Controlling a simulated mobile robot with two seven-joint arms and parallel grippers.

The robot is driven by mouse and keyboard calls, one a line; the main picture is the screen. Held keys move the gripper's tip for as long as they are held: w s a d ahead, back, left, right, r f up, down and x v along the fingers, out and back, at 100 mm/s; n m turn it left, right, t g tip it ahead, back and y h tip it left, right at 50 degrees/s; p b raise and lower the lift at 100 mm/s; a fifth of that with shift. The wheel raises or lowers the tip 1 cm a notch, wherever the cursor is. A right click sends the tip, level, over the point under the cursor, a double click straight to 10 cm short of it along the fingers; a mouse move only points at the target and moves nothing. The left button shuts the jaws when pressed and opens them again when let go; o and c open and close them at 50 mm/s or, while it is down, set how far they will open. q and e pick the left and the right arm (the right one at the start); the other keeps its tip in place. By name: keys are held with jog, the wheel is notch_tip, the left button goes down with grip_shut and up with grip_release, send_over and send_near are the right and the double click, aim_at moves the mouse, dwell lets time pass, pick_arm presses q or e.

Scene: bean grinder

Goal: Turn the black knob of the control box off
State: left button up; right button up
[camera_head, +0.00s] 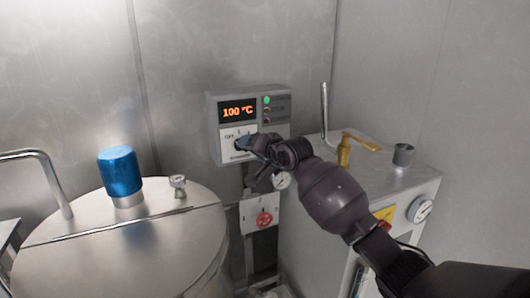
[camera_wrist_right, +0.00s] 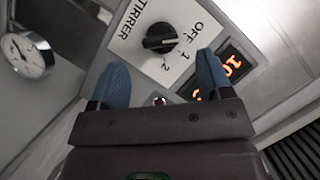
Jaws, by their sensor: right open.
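The control box (camera_head: 250,100) is on the back wall, with an orange display reading 100 °C. Its black knob (camera_wrist_right: 160,38) sits on a white plate marked OFF, 1 and 2. The knob's white mark faces the label side; I cannot tell exactly which label it points at. In the head view the knob is largely hidden by my right gripper (camera_head: 250,147), which is at the box's front. In the right wrist view my right gripper (camera_wrist_right: 163,78) is open, its blue fingers apart. The knob lies beyond and between the fingertips, with nothing held. My left gripper is out of view.
A steel tank (camera_head: 130,235) with a blue cap (camera_head: 120,171) stands at left. Below the box is a panel with a red knob (camera_head: 264,219). At right is a metal cabinet (camera_head: 385,180) with a brass lever (camera_head: 358,145) and gauge (camera_head: 420,209).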

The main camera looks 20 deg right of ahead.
jog(key=v, duration=0.5)
jog(key=shift+s, duration=0.1)
dwell(0.5)
jog(key=s+d+f+n+g+h+b, duration=0.1)
jog(key=s+f+n+h, duration=0.3)
jog(key=s+f, duration=3.4)
jog(key=f+n+g+b, duration=0.1)
jog(key=n, duration=0.1)
jog(key=shift+s+f+n+h, duration=0.25)
jog(key=shift+n+h, duration=0.05)
jog(key=shift+h, duration=0.1)
